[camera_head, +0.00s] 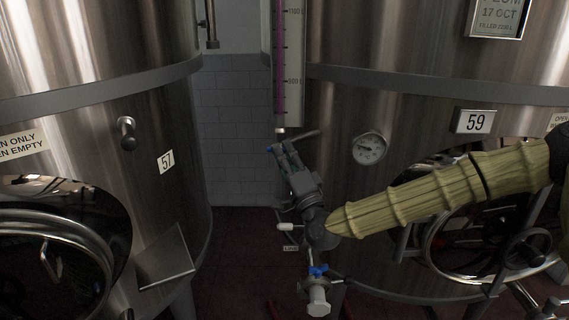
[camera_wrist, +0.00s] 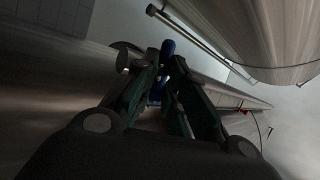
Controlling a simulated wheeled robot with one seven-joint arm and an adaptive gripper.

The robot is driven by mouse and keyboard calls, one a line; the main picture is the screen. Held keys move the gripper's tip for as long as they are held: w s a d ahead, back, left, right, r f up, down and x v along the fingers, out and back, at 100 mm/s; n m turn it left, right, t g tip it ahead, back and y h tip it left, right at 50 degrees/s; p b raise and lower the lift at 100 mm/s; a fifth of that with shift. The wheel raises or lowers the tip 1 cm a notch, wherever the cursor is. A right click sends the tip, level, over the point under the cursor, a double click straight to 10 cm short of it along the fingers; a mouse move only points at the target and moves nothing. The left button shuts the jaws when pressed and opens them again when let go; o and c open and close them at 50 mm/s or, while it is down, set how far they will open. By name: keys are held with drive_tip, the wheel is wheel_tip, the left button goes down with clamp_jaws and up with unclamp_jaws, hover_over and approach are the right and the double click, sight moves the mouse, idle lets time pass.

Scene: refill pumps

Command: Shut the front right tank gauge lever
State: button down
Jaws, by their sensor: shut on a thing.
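The tank gauge (camera_head: 288,60) is an upright scaled tube with purple liquid on the front of the steel tank marked 59 (camera_head: 340,110). My gripper (camera_head: 281,149) is at the gauge's lower end, its fingers pointing up and left. The blue lever (camera_head: 269,149) shows as a small patch at the fingertips; the rest is hidden. The lever's exact angle is hard to tell.
A dial gauge (camera_head: 369,148) is right of my gripper. A lower valve with a blue handle (camera_head: 318,271) stands below my wrist. Tank 57 (camera_head: 100,110) is at the left, with a sampling tap (camera_head: 126,130). A tiled wall (camera_head: 232,130) shows in the gap between tanks.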

drive_tip(key=shift+f+m+t+h+b, duration=0.1)
drive_tip(key=shift+m+t+h+b, duration=0.2)
drive_tip(key=shift+m+b, duration=0.15)
drive_tip(key=c, duration=1.5)
unclamp_jaws()
drive_tip(key=shift+o, duration=0.2)
drive_tip(key=v, duration=1.2)
